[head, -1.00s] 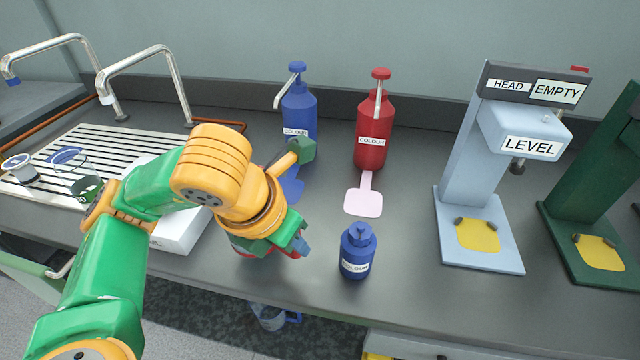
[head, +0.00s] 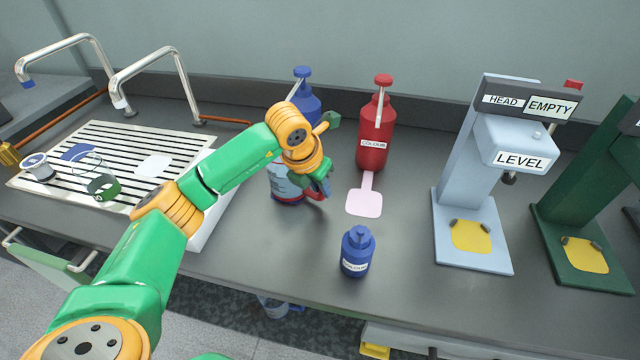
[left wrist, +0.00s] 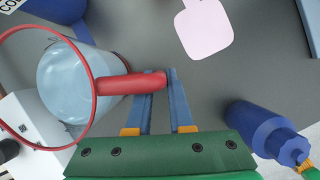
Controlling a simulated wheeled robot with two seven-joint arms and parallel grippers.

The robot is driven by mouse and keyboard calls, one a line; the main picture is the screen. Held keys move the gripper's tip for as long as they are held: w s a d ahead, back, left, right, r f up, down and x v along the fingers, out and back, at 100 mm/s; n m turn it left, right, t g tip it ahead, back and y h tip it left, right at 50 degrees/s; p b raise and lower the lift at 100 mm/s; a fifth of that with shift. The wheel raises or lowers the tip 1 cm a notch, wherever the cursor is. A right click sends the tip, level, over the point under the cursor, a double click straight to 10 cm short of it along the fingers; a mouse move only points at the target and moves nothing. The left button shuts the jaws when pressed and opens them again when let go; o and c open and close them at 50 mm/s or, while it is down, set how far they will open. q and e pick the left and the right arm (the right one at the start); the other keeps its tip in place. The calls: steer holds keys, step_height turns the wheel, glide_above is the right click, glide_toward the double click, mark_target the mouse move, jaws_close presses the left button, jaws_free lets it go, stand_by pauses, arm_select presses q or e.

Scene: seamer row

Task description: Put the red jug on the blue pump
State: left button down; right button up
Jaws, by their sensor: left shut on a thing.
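The red jug (left wrist: 75,75) is a clear jug with a red rim and red handle. My left gripper (left wrist: 160,95) is shut on its handle. In the head view the jug (head: 287,188) is upright in front of the blue pump (head: 306,100), partly hidden by my left gripper (head: 322,180). The blue pump is a blue bottle with a pump head and spout, its lower part hidden by my arm. Blue surface shows beside and behind the jug in the left wrist view. I cannot tell whether the jug touches the surface below. My right gripper is not in view.
A red pump (head: 376,135) with a pink pad (head: 364,200) stands to the right. A small blue bottle (head: 357,252) stands nearer the front edge. A grey seamer (head: 475,180) and a green one are further right. A slatted drain (head: 110,150) lies left.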

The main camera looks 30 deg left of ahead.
arm_select(q)
steer(key=shift+f, duration=0.1)
steer(key=c, duration=0.8)
jaws_free()
steer(key=shift+s, duration=0.1)
steer(key=shift+r, duration=0.45)
steer(key=v, duration=1.1)
steer(key=shift+s+r, duration=0.2)
